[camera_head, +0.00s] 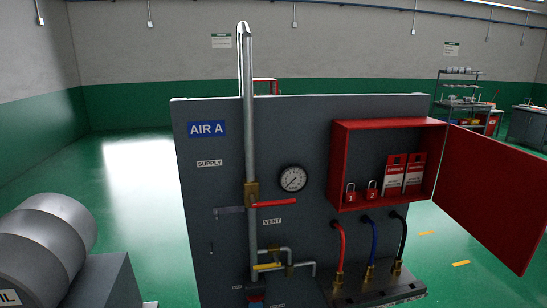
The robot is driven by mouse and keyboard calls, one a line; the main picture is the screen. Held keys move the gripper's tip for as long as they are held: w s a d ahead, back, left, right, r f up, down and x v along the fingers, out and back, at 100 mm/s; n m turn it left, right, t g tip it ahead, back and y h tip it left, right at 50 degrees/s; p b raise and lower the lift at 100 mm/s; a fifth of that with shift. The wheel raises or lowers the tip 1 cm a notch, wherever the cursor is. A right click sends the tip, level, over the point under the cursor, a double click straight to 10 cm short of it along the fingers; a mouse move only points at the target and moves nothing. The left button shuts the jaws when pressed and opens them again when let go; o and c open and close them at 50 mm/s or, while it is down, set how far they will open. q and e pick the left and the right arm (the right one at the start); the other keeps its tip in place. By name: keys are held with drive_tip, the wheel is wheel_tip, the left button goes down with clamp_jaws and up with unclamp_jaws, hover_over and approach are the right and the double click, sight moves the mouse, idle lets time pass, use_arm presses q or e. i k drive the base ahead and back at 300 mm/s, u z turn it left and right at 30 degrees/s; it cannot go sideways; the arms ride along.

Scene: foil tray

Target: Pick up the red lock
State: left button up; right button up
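Two small red padlocks stand side by side in an open red cabinet at the right of the grey panel. The left red lock (351,194) is marked 1 and the right red lock (372,190) appears to be marked 2. Their shackles point up. The red cabinet (337,160) has its door (495,195) swung wide open to the right. Neither of my grippers shows in the head view.
Red and white danger tags (392,175) stand right of the locks. The grey panel (250,130) carries a gauge (292,178), a vertical pipe (249,120) and a red-handled valve (275,203). Three hoses (341,245) rise below the cabinet.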

sight(349, 196)
drive_tip(key=u, duration=2.85)
drive_tip(key=k, duration=2.25)
drive_tip(key=z, duration=2.55)
drive_tip(key=i, duration=0.5)
drive_tip(key=u, duration=0.1)
